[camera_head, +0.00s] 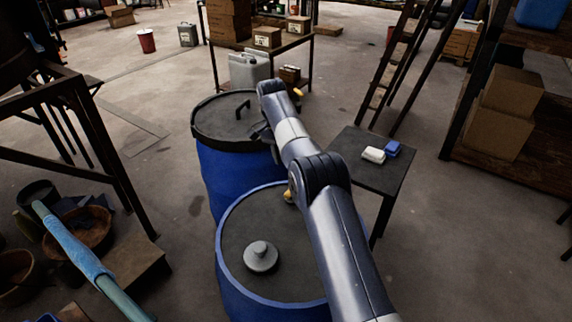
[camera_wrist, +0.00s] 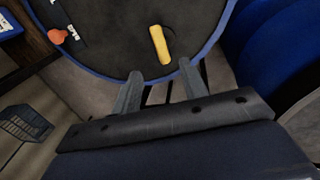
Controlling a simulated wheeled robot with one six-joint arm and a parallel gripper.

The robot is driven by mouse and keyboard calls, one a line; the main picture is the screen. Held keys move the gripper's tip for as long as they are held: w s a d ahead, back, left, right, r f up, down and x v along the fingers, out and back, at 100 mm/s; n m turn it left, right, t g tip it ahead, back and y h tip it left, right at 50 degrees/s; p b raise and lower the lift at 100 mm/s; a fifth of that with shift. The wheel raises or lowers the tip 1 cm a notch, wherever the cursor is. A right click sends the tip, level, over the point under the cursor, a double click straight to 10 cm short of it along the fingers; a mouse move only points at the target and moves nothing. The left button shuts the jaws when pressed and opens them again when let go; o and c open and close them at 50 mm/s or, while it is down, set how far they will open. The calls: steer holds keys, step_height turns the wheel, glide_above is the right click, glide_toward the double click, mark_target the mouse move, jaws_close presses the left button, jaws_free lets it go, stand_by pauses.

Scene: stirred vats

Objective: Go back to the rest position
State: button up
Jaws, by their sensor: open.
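My gripper (camera_wrist: 160,69) is open and empty in the wrist view, its two fingers apart near the blue rim of a dark-lidded drum. A yellow piece (camera_wrist: 159,44) lies on that lid, beyond the fingertips and apart from them. In the head view my gripper (camera_head: 262,132) is small and dark, beside the lid of the rear blue drum (camera_head: 221,175); whether it touches is unclear. My arm reaches over the front blue drum (camera_head: 232,235), whose lid carries a grey knobbed cap (camera_head: 261,256). A yellow piece (camera_head: 289,194) there is partly hidden by my arm.
A small dark table (camera_head: 383,178) at right holds a white block (camera_head: 373,155) and a blue block (camera_head: 393,148). A ladder (camera_head: 392,75) and a shelf with cardboard boxes (camera_head: 498,128) stand farther right. A metal frame (camera_head: 105,150) stands at left.

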stand_by(0.4)
steer(key=f, duration=0.3)
steer(key=d+f, duration=0.1)
steer(key=f, duration=0.3)
steer(key=s+f, duration=0.1)
steer(key=f, duration=0.2)
steer(key=shift+s+d+f, duration=0.1)
steer(key=shift+d+f, duration=0.2)
steer(key=shift+d, duration=0.05)
steer(key=shift+r, duration=0.1)
step_height(320, 180, up, 10)
steer(key=w+a, duration=0.1)
steer(key=a, duration=0.1)
steer(key=f, duration=0.3)
steer(key=d+f, duration=0.1)
steer(key=f, duration=0.2)
steer(key=s+d+f, duration=0.1)
steer(key=f, duration=0.3)
steer(key=shift+f+n+b, duration=0.15)
steer(key=shift+n+b, duration=0.15)
steer(key=n, duration=0.3)
steer(key=shift+s+t+b, duration=0.1)
steer(key=shift+t+b, duration=0.25)
steer(key=shift+t, duration=0.05)
steer(key=shift+d+n+b, duration=0.1)
steer(key=shift+n+b, duration=0.2)
steer(key=shift+n, duration=1.5)
